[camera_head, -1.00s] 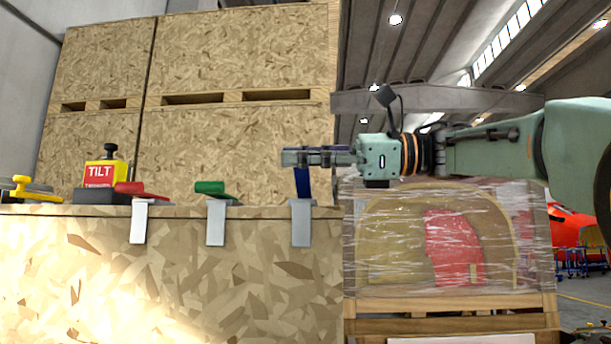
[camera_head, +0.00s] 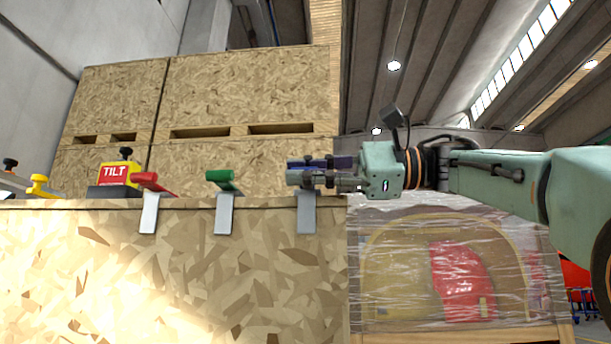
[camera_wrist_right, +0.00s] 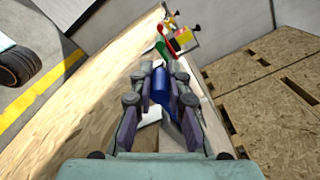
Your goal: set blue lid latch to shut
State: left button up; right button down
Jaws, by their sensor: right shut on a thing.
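The blue lid latch (camera_wrist_right: 160,84) shows between the fingers of my right gripper (camera_wrist_right: 160,92) in the right wrist view. In the head view its grey plate (camera_head: 307,218) hangs over the front edge of the crate lid, at the right end of the latch row. My right gripper (camera_head: 302,172) comes in from the right just above that plate. It is shut on the latch's blue handle, which its fingers mostly hide in the head view. My left gripper is not in view.
A green latch (camera_head: 224,181) and a red latch (camera_head: 152,183) sit left along the same crate edge (camera_head: 180,270). A yellow latch (camera_head: 38,184) and a TILT box (camera_head: 116,174) are further left. Large wooden crates (camera_head: 240,95) stand behind. A wrapped pallet load (camera_head: 400,260) stands right.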

jog(key=shift+w+f, duration=0.15)
jog(key=shift+f, duration=0.15)
jog(key=c, duration=1.7)
grip_release()
jog(key=o, duration=0.4)
jog(key=shift+w+d, duration=0.15)
jog(key=shift+s+r, duration=0.1)
jog(key=shift+s, duration=0.15)
jog(key=d, duration=1.1)
jog(key=shift+w+d, duration=0.15)
jog(key=shift+d, duration=0.25)
